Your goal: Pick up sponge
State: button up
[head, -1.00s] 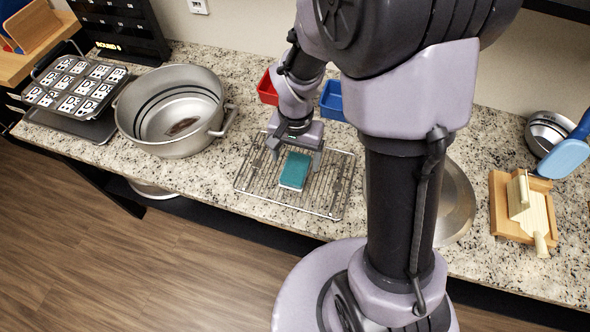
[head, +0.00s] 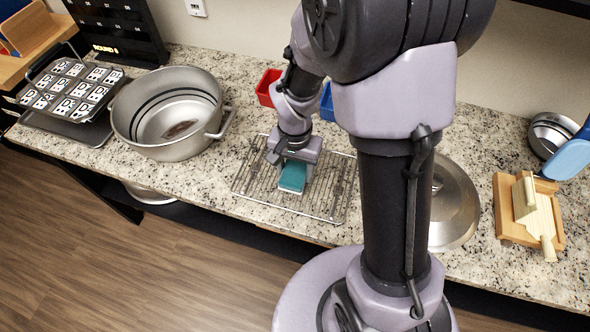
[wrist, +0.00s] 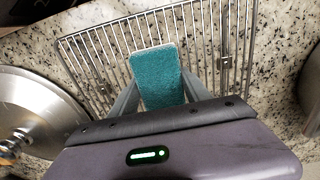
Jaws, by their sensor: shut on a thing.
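The sponge (head: 292,179) is a small block, teal on top with a pale layer below. It is at the wire rack (head: 325,208) on the counter; I cannot tell whether it touches the wires. My gripper (head: 291,171) points down over the rack and is shut on the sponge. In the wrist view the sponge (wrist: 158,76) sits between the two grey fingers (wrist: 160,92), with its far end sticking out past them. Its near end is hidden by the gripper body.
A large pot (head: 170,112) stands left of the rack. A round metal lid (head: 455,205) lies to the right, partly behind my column. Red (head: 268,87) and blue (head: 327,103) bins stand behind. A wooden board (head: 528,212) lies at far right.

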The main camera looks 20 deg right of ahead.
aim_at(295, 170)
jog(key=shift+r+p, duration=0.3)
jog(key=shift+r, duration=0.1)
notch_tip(295, 170, up, 3)
jog(key=shift+f+p, duration=0.1)
jog(key=shift+p, duration=1)
jog(key=s, duration=0.3)
jog(key=s+d+b, duration=0.1)
jog(key=s, duration=0.7)
jog(key=shift+d+r, duration=0.35)
jog(key=shift+d, duration=0.05)
jog(key=b, duration=0.3)
jog(key=shift+f, duration=0.4)
jog(key=s+b, duration=0.1)
jog(key=b, duration=0.3)
jog(key=shift+d, duration=0.1)
jog(key=shift+s+b, duration=0.35)
jog(key=shift+b, duration=0.55)
jog(key=shift+s+d+r+b, duration=0.2)
jog(key=shift+s+r, duration=0.15)
jog(key=shift+s, duration=0.45)
jog(key=shift+s+d+r+b, duration=0.15)
jog(key=shift+s+r, duration=0.2)
jog(key=shift+s, duration=0.4)
